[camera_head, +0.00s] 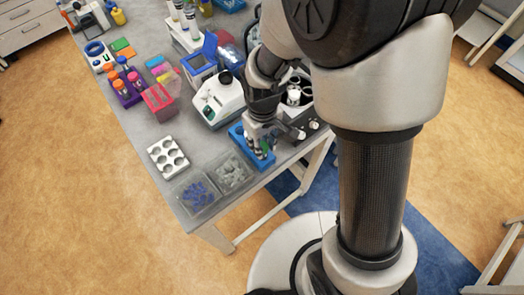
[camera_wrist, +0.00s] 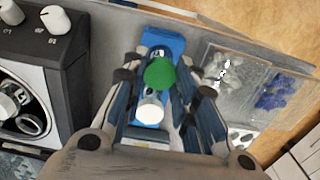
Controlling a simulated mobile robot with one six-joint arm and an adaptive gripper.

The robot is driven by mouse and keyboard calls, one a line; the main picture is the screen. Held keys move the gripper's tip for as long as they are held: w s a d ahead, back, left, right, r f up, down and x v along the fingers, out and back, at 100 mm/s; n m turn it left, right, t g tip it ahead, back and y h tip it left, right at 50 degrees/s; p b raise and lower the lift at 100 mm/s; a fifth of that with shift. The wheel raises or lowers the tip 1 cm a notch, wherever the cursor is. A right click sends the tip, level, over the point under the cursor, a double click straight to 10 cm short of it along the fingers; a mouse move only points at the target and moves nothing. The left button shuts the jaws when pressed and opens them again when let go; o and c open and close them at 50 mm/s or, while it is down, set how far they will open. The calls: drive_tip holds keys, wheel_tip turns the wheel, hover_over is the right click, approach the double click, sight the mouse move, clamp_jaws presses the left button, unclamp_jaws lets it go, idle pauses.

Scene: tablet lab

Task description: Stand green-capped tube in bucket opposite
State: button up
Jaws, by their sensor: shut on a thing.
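The green-capped tube (camera_wrist: 160,72) shows its cap from above between my gripper's fingers (camera_wrist: 158,82) in the wrist view. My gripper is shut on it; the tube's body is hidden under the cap. A white-capped tube (camera_wrist: 150,111) is close beside it, over the blue rack (camera_wrist: 165,40). In the head view my gripper (camera_head: 262,118) is right above the blue rack (camera_head: 240,134); I cannot tell whether the held tube is clear of it. The centrifuge (camera_wrist: 62,90) is open at the left of the wrist view, with a bucket (camera_wrist: 30,122) showing. My arm partly covers it in the head view.
Trays of clear pieces (camera_head: 232,172) and blue pieces (camera_head: 197,192) lie at the table's front corner. A white holder with round wells (camera_head: 168,157) and a white-green device (camera_head: 218,100) stand nearby. Purple and pink racks (camera_head: 158,101) are farther left.

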drive_tip(key=shift+r+p, duration=2.9)
drive_tip(key=shift+r, duration=0.85)
wheel_tip(320, 180, up, 7)
drive_tip(key=p, duration=0.5)
drive_tip(key=shift+f, duration=0.2)
drive_tip(key=shift+w, duration=0.1)
drive_tip(key=w+d+p, duration=0.2)
drive_tip(key=w+d, duration=0.4)
drive_tip(key=w, duration=0.6)
drive_tip(key=w+d+p, duration=0.2)
drive_tip(key=w+d, duration=0.5)
drive_tip(key=w, duration=0.6)
drive_tip(key=shift+f+b, duration=1.05)
drive_tip(key=shift+f, duration=0.8)
